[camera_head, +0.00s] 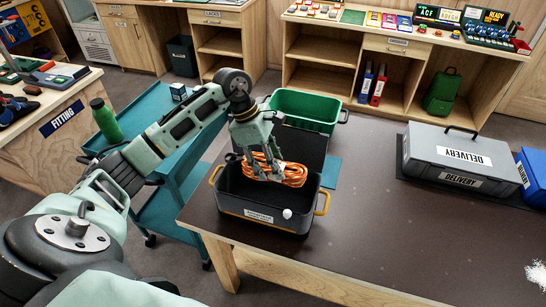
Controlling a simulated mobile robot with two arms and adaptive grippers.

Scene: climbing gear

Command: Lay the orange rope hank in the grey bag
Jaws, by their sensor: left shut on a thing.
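The orange rope hank (292,174) is in my left gripper (264,172), which points down and is shut on it. The hank is over the opening of the dark grey bag (262,213), near its back rim. I cannot tell whether the hank touches the bag. The bag is an open, box-shaped container with yellow handles at both ends and a white label on its front, on the dark table top. My right gripper is not in view.
A green crate (305,108) stands behind the bag. A grey delivery case (462,160) and a blue bin (534,172) are on the right of the table (400,240). A teal cart (160,195) with a green bottle (105,120) is at left. The front right of the table is mostly clear.

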